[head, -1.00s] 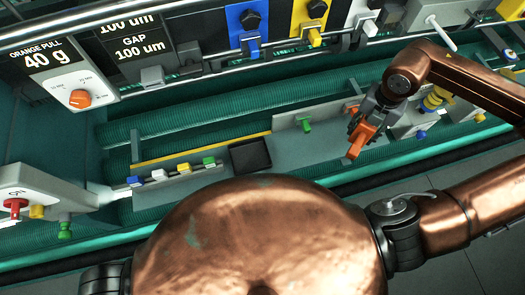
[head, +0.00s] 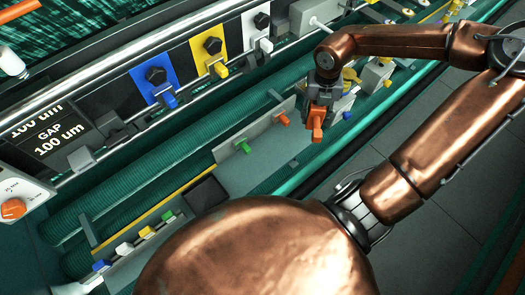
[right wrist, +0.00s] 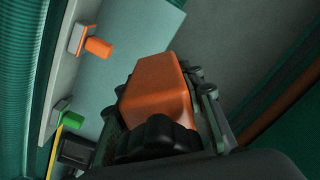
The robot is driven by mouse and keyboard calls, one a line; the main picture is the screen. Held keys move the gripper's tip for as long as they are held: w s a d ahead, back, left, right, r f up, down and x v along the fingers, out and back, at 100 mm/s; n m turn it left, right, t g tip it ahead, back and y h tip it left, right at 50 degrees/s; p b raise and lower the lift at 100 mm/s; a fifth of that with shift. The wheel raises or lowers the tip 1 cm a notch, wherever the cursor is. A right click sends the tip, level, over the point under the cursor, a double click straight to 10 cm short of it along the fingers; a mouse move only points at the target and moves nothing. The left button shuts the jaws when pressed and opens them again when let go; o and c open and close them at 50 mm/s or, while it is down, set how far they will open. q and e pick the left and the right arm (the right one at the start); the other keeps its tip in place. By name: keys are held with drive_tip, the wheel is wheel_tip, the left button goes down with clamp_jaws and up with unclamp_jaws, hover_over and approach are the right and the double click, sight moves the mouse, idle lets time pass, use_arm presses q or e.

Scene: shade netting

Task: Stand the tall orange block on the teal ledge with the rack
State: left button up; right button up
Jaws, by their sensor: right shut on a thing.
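The tall orange block (head: 317,124) is held in my right gripper (head: 319,110), beyond the right end of the ledge in the head view. In the right wrist view the block (right wrist: 158,88) fills the middle between the dark fingers (right wrist: 165,110), above or beside the ledge; the height gap cannot be told. The grey-teal ledge (head: 258,165) runs diagonally below the machine front, and its plate shows in the right wrist view (right wrist: 125,28). The rack (head: 140,240), a row of small coloured blocks, sits at the ledge's lower left end. My left gripper is out of view.
A green peg (head: 243,147) and an orange peg (head: 283,119) stick out of the ledge's back plate. A dark square tray (head: 207,193) lies on the ledge. Blue, yellow and white knobbed panels are above. Bare ledge lies between tray and right end.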

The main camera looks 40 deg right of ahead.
drive_tip(key=shift+w+a+f+b, duration=0.2)
drive_tip(key=shift+a+f+b, duration=0.1)
drive_tip(key=shift+a, duration=0.25)
drive_tip(key=shift+w+a+f+b, duration=0.2)
drive_tip(key=shift+a+f, duration=0.05)
drive_tip(key=shift+a, duration=0.25)
drive_tip(key=w+a+f, duration=0.1)
drive_tip(key=a+f, duration=0.1)
drive_tip(key=a, duration=0.1)
drive_tip(key=w+a+f+p, duration=0.1)
drive_tip(key=a+f, duration=0.2)
drive_tip(key=a, duration=0.1)
drive_tip(key=w+a+f+p, duration=0.1)
drive_tip(key=a+f, duration=0.2)
drive_tip(key=shift+w+a+f, duration=0.15)
drive_tip(key=shift+w+a, duration=0.05)
drive_tip(key=shift+w, duration=0.05)
wheel_tip(320, 180, down, 2)
drive_tip(key=shift+a+f+p, duration=0.1)
drive_tip(key=shift+p, duration=0.75)
drive_tip(key=shift+f, duration=0.5)
drive_tip(key=shift+f, duration=0.1)
